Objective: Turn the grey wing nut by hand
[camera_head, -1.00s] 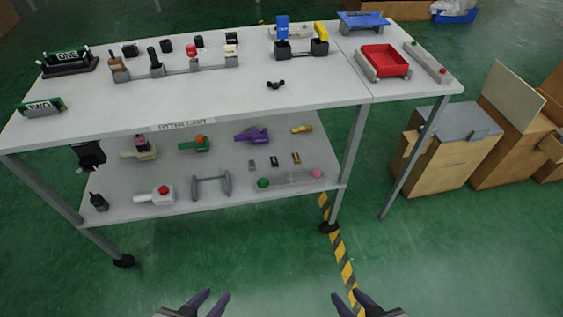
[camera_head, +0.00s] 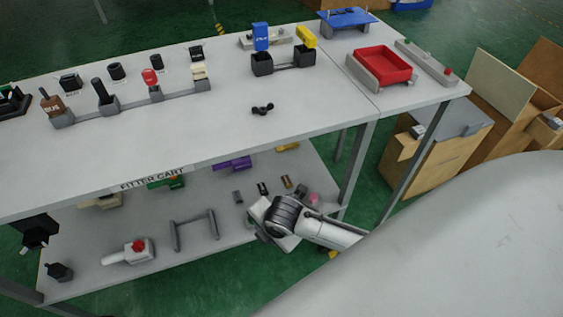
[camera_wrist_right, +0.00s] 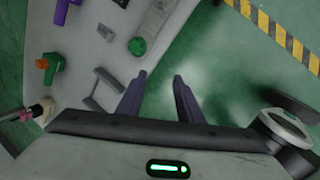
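The wing nut (camera_head: 262,109), small and dark grey with two wings, sits on the cart's white top shelf (camera_head: 215,125) near the middle of the front half. My right arm reaches in from the lower right of the head view, its links in front of the lower shelf's right end, below and apart from the wing nut. My right gripper (camera_wrist_right: 159,76) shows in the right wrist view, with its two dark fingers apart and nothing between them. It hangs over the floor beside the lower shelf.
A grey block row with a red-topped lever (camera_head: 151,77) stands left of the wing nut. Several tools lie on the lower shelf. The shelf around the nut is clear.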

